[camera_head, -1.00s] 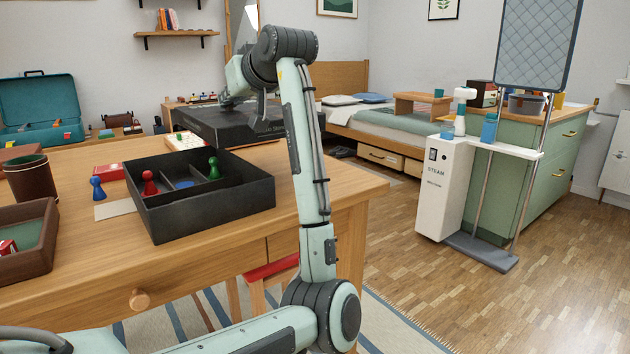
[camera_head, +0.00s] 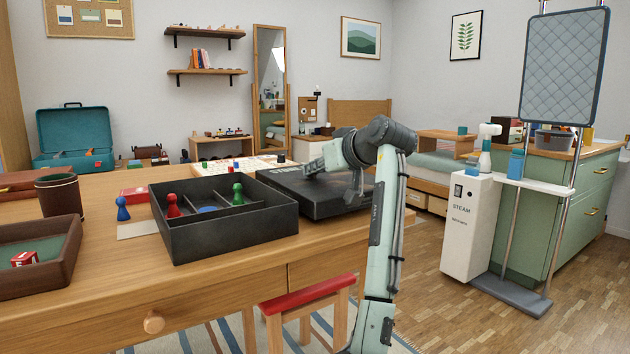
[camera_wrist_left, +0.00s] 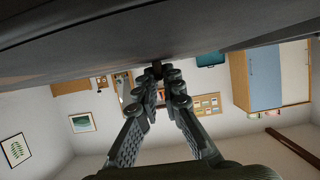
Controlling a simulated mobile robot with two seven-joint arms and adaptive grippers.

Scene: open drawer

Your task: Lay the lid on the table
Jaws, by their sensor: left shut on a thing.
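The dark lid (camera_head: 345,203) is at the right end of the table, right of the open black box (camera_head: 230,238). It looks about level and low over the tabletop; I cannot tell whether it touches the wood. My left gripper (camera_head: 312,169) reaches over the lid from the right and is shut on it, its fingertips at the lid's far side. In the left wrist view the two fingers (camera_wrist_left: 158,75) are closed together beneath the lid's dark surface (camera_wrist_left: 130,35). My right gripper is not in view.
The wooden table (camera_head: 110,265) also holds a blue pawn (camera_head: 122,209), a brown cup (camera_head: 62,196), a brown tray (camera_head: 70,255) and a pale game board (camera_head: 232,166). The box holds red and green pawns. A red-topped stool (camera_head: 308,295) stands at the table's front.

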